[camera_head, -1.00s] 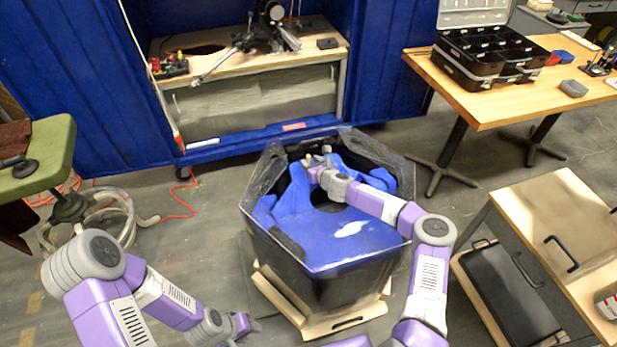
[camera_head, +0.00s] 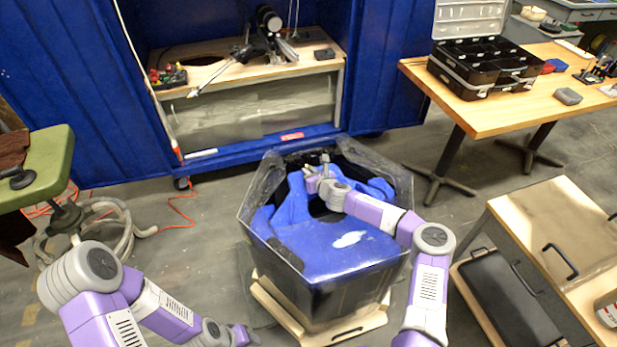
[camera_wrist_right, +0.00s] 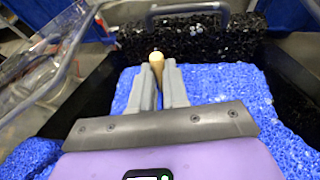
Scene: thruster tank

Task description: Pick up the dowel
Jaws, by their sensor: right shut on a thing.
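The dowel (camera_wrist_right: 157,62) shows in the right wrist view as a pale, rounded wooden end standing up between the two grey fingers. My right gripper (camera_wrist_right: 160,85) is shut on it. In the head view my right gripper (camera_head: 318,172) is over the far part of the tank, and the dowel is too small there to tell from the fingers. The dowel's lower part is hidden by the fingers. My left gripper (camera_head: 244,335) is low at the bottom, left of the tank, and too small to read.
The hexagonal tank (camera_head: 290,268) with clear walls and blue foam (camera_head: 320,248) surrounds my right gripper. It stands on a wooden base (camera_head: 300,325). A cabinet bench (camera_head: 250,80) is behind, a table (camera_head: 500,105) at back right, and a wooden cart (camera_head: 560,225) at right.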

